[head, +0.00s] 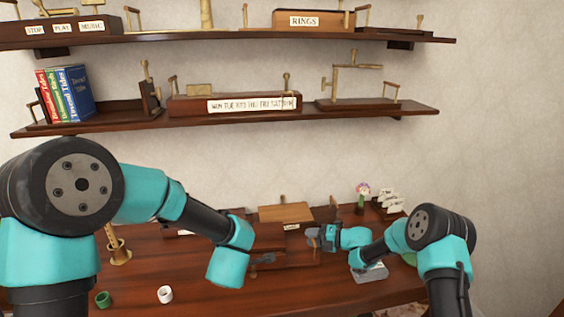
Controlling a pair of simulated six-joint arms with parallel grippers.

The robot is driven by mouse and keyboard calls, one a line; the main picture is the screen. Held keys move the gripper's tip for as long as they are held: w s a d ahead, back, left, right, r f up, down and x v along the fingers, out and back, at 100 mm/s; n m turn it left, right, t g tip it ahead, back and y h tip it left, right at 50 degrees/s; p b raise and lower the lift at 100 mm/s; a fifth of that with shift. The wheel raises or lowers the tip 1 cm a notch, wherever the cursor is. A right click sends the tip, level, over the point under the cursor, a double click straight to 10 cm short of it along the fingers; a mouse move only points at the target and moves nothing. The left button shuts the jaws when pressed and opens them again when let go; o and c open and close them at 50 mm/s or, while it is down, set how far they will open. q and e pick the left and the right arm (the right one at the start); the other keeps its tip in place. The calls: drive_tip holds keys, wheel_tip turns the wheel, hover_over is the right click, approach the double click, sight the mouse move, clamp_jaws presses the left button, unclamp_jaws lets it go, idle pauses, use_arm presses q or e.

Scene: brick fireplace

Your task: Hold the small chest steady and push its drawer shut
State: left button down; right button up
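The small chest, a low brown wooden box with a lighter top panel (286,212) and a small white label on its front, stands on the dark wooden desk below the shelves. A dark front part, which looks like its drawer (292,257), sticks out toward me, partly hidden by my arms. My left gripper (263,260) is small and dark in front of the chest's left side; I cannot tell whether it touches. My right gripper (313,237) is at the chest's right front, pointing left. Whether either gripper's fingers are open or shut is too small to see.
A white ring (165,294) and a green ring (103,299) lie at the front left of the desk (225,299). A brass holder (119,252) stands further left. A flower figure (362,193) and a white rack (390,201) stand at the back right. Two shelves hang above.

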drive_tip(key=shift+o, duration=0.4)
drive_tip(key=v, duration=1.2)
